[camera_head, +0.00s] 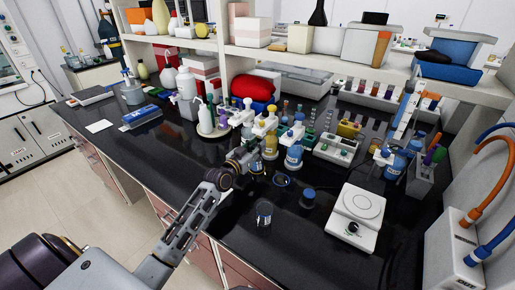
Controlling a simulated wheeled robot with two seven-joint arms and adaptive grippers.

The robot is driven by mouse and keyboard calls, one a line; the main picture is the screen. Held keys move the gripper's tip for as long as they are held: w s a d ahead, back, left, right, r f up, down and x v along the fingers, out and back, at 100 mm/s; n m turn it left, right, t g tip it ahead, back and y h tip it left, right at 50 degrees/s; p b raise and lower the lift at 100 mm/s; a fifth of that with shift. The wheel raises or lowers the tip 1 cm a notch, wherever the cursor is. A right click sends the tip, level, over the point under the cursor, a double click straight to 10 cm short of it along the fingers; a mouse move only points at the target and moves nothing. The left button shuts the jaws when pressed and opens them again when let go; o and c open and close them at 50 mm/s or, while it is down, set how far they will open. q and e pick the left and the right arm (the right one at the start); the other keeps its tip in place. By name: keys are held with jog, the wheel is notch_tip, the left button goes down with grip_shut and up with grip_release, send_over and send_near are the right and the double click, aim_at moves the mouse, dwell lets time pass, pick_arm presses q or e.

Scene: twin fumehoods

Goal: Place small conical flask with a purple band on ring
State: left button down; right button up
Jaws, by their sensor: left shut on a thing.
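My left arm comes in from the lower left, and my left gripper (252,160) is over the black bench near the row of bottles. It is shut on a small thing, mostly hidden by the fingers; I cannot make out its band. A small blue ring (282,180) lies on the bench just right of the gripper. A small glass vessel (264,213) with a dark band and a pale label stands in front of it, apart from the gripper. A dark-blue topped piece (307,198) stands to the right. My right gripper is not in view.
A white balance (355,217) stands at the right front. Yellow and blue labelled bottles (294,156) crowd behind the gripper. A white wash bottle (206,117) stands to the left. The black bench (165,160) is clear at left front.

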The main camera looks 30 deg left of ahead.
pick_arm(q)
jog(key=shift+w+f, duration=0.1)
jog(key=shift+f, duration=0.1)
jog(key=shift+f, duration=0.15)
dwell(0.3)
jog(key=c, duration=1.1)
grip_release()
jog(key=shift+c, duration=0.2)
jog(key=s+a+b, duration=0.1)
jog(key=s, duration=1.1)
jog(key=shift+a, duration=0.3)
